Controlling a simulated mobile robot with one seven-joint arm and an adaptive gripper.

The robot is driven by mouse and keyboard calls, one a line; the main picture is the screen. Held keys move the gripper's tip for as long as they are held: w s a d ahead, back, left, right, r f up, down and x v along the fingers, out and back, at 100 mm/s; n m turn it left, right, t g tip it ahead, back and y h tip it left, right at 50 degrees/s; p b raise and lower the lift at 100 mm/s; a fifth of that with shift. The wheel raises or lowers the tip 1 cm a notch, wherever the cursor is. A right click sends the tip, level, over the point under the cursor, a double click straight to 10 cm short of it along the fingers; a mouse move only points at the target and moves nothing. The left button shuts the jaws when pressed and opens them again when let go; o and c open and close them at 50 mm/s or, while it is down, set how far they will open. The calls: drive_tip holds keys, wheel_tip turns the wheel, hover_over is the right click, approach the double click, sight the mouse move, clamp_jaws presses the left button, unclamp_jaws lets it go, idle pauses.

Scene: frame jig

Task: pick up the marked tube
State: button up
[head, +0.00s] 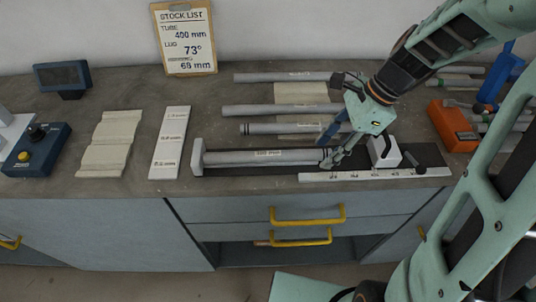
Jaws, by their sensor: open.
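Several grey tubes with small labels lie on the bench. One tube (265,157) lies in the frame jig, its left end by a pale end block (198,157), with dark bands near its right end. A shorter-looking tube (285,128) behind it has dark bands near its left end. Two more, a middle tube (270,110) and a rear tube (285,77), lie further back. I cannot tell for sure which mark is meant. My gripper (324,154) is open, pointing down, with its fingers at the right end of the jig tube. Whether they touch it is unclear.
A white block (383,152) and a scale strip (375,174) are on the jig's right. An orange box (453,126) and a blue holder (500,75) stand further right. A stock list board (185,38) leans on the wall. Yellow drawer handles (307,216) project in front.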

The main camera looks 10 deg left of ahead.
drive_tip(key=shift+a+f, duration=0.15)
drive_tip(key=shift+f, duration=0.15)
drive_tip(key=shift+c, duration=0.6)
clamp_jaws()
drive_tip(key=shift+r, duration=0.2)
